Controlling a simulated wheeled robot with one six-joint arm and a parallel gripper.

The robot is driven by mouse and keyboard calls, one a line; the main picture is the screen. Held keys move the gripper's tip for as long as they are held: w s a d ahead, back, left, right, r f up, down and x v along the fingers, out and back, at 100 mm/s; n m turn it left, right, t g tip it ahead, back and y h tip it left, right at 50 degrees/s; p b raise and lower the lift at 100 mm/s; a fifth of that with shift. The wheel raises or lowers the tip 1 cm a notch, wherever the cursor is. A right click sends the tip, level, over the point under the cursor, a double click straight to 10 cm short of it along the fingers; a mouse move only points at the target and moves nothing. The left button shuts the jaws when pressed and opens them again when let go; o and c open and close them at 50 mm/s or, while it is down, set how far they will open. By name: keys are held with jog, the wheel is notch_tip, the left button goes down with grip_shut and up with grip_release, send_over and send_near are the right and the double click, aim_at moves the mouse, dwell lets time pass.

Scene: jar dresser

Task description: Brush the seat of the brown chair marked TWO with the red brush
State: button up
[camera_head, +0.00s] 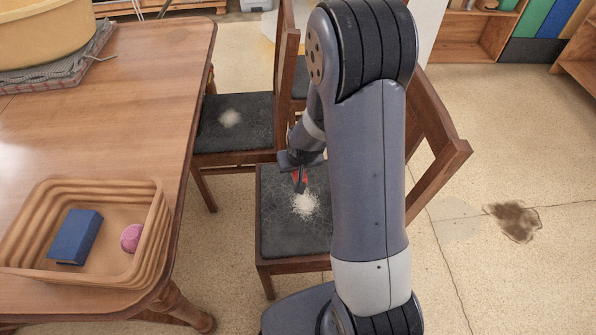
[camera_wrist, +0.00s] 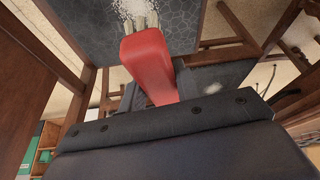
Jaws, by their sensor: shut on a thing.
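My gripper (camera_head: 301,165) is shut on the red brush (camera_wrist: 148,65) above the nearer brown chair's dark seat (camera_head: 275,235). In the head view a bit of the red brush (camera_head: 299,177) shows under the gripper. Its pale bristles (camera_wrist: 138,22) point at a patch of white powder (camera_head: 305,205) on that seat. I cannot tell whether the bristles touch the seat. A second brown chair (camera_head: 235,155) stands behind, with another white patch (camera_head: 230,118) on its dark seat. No TWO marking is readable on either chair. My arm hides part of the nearer chair.
A wooden table (camera_head: 140,95) stands at the left, close to the chairs. On it are a tan tray (camera_head: 150,265) with a blue block (camera_head: 76,237) and a pink ball (camera_head: 131,238), and a yellow basin (camera_head: 50,30). The floor at right is open, with a brown stain (camera_head: 515,220).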

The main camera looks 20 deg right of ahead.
jog(key=w+d+f+m+b, duration=0.1)
jog(key=w+d+f+b, duration=0.1)
jog(key=w+f+b, duration=0.8)
jog(key=shift+d+f+m+h+b, duration=0.35)
jog(key=shift+f+b, duration=1.1)
jog(key=shift+b, duration=2.45)
